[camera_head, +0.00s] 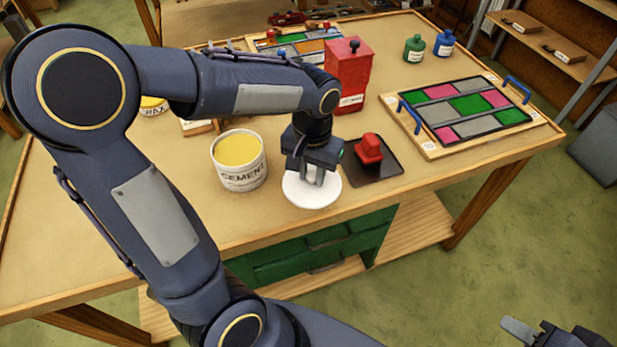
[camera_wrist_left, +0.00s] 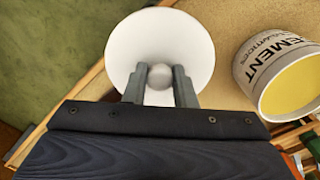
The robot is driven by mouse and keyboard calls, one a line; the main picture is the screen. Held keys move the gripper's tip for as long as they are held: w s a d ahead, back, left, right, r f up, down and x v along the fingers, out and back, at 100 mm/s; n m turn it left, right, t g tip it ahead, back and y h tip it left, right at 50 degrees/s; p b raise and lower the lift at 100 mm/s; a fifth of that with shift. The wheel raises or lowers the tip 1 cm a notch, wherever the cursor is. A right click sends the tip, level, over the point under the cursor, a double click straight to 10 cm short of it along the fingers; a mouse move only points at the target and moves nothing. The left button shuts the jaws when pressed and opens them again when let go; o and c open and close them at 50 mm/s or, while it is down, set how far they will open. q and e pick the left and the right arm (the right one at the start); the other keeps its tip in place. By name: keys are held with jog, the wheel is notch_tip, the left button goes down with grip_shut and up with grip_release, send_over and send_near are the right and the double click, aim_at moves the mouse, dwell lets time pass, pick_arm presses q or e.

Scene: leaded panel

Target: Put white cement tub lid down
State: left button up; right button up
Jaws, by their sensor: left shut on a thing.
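The white cement tub lid (camera_head: 312,195) is a round white disc with a knob, near the front edge of the table. My left gripper (camera_head: 316,178) is above it, shut on its knob. The left wrist view also shows the lid (camera_wrist_left: 135,45), with the fingers on both sides of the knob. I cannot tell whether the lid touches the table. The cement tub (camera_head: 240,172) stands open to the left of the lid, with yellow contents showing. My right gripper (camera_head: 545,335) is at the bottom right, away from the table, only partly in view.
A red block (camera_head: 369,148) sits on a dark tray (camera_head: 385,164) right of the lid. Behind stands a red box (camera_head: 350,70). A framed panel (camera_head: 470,112) with blue handles lies at the right. Bare tabletop (camera_head: 110,220) is left of the tub.

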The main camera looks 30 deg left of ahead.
aim_at(308, 182)
pick_arm(q)
jog(key=w+a+f, duration=0.1)
jog(key=f, duration=0.2)
jog(key=w+a+f, duration=0.1)
jog(key=shift+w+a+f, duration=0.3)
jog(key=shift+w+f, duration=0.05)
jog(key=shift+f, duration=0.05)
jog(key=shift+w+a+f, duration=0.1)
jog(key=shift+f, duration=1.6)
jog(key=shift+f, duration=0.25)
jog(key=o, duration=1)
jog(key=shift+r, duration=0.1)
